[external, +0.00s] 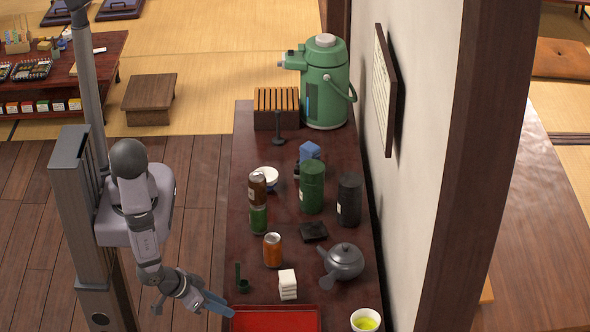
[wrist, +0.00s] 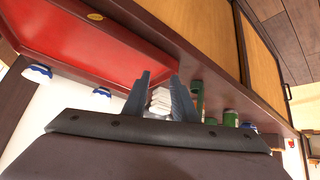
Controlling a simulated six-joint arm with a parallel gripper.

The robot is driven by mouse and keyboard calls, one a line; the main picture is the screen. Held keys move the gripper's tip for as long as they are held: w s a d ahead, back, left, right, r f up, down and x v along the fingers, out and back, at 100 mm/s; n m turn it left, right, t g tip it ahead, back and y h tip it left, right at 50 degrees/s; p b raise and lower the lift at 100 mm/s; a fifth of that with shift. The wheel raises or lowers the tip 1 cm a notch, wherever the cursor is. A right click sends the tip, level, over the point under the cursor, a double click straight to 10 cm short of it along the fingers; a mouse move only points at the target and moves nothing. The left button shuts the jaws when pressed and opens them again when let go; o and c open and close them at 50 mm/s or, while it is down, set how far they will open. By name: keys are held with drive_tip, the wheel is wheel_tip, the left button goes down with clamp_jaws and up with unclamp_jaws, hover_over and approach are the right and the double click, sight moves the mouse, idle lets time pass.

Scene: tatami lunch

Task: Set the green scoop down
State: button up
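The green scoop (external: 243,286) is on the dark counter near its left edge, with its thin handle pointing up. In the wrist view a green upright shape that looks like the scoop (wrist: 197,92) shows just right of the fingers. My gripper (external: 218,304) is low at the counter's left edge, beside the red tray and apart from the scoop. In the wrist view its two blue-grey fingers (wrist: 158,95) stand apart, with a white stack visible in the gap beyond them. Nothing appears held.
The red tray (external: 275,320) lies at the counter's near end. The white stack (external: 288,285), orange can (external: 272,250), grey teapot (external: 343,262) and cup of green tea (external: 366,321) stand nearby. Canisters (external: 312,187) and a green air pot (external: 325,85) stand farther back.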

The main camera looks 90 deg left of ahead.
drive_tip(key=w+d+h, duration=0.1)
drive_tip(key=w+d+r+g+h, duration=0.2)
drive_tip(key=w, duration=0.1)
drive_tip(key=shift+d+m, duration=0.25)
drive_tip(key=shift+m, duration=0.15)
wheel_tip(320, 180, up, 5)
drive_tip(key=w+a+m+g+h, duration=0.2)
drive_tip(key=w+a+h, duration=0.1)
drive_tip(key=s+a+r+m+g+y, duration=0.1)
drive_tip(key=s+a+r, duration=0.1)
drive_tip(key=a, duration=0.4)
drive_tip(key=s+a+r+m+g+y, duration=0.1)
drive_tip(key=s+a+r, duration=0.1)
drive_tip(key=a, duration=0.5)
drive_tip(key=s+a+r+m+g, duration=0.1)
drive_tip(key=s+a+r, duration=0.1)
drive_tip(key=a, duration=0.5)
drive_tip(key=shift+s+r+g+y, duration=0.3)
drive_tip(key=shift+s+y, duration=0.1)
drive_tip(key=shift+s, duration=0.4)
